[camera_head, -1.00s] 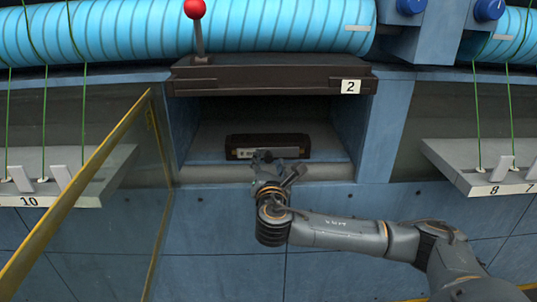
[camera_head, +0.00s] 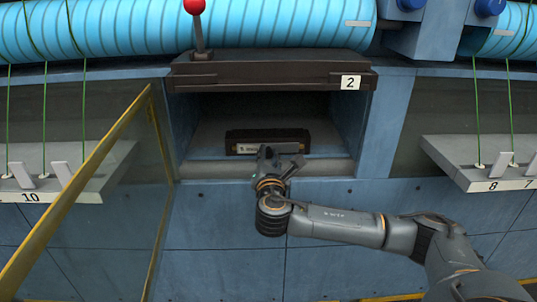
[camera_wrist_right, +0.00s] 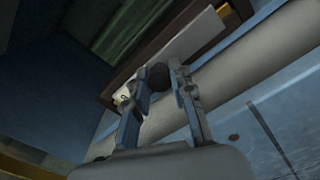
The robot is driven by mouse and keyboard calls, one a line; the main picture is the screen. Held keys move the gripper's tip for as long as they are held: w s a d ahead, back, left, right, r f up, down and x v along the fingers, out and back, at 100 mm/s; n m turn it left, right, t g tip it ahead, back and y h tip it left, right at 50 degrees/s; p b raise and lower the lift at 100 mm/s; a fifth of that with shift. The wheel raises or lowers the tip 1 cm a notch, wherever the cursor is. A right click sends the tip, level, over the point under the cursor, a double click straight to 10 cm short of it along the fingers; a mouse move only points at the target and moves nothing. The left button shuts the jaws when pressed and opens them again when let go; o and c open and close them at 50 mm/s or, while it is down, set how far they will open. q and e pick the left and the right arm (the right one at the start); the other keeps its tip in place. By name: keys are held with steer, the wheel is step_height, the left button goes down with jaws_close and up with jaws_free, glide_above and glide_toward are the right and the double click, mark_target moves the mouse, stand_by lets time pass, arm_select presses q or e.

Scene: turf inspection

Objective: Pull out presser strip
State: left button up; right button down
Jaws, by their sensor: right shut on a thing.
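The presser strip (camera_head: 240,136) is a dark brown bar with a pale label on its front. It lies in the open recess below the number 2 panel. My right gripper (camera_head: 281,156) is at the strip's front, over the recess's rounded lower edge, and covers part of it. In the right wrist view, the gripper (camera_wrist_right: 158,78) is shut on a dark round knob (camera_wrist_right: 157,74) in front of the strip's pale face (camera_wrist_right: 185,50). How the knob joins the strip is hidden by the fingers. My left gripper is not in view.
A glass door with a yellow frame (camera_head: 75,195) stands open at the left. A lever with a red knob (camera_head: 195,6) rises above the recess. Numbered shelves with green cords, 10 (camera_head: 75,190) and 8 (camera_head: 455,165), flank it.

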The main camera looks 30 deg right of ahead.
steer(key=shift+s+a, duration=0.15)
steer(key=shift+s+a+p, duration=0.35)
steer(key=shift+s, duration=0.3)
steer(key=shift+s+a, duration=0.1)
steer(key=shift+s, duration=0.05)
steer(key=shift+p+v, duration=0.5)
steer(key=shift+v, duration=1.05)
steer(key=shift+s+a+r, duration=0.15)
steer(key=shift+s, duration=0.05)
steer(key=p+v, duration=0.3)
steer(key=v, duration=0.7)
stand_by(0.6)
stand_by(0.5)
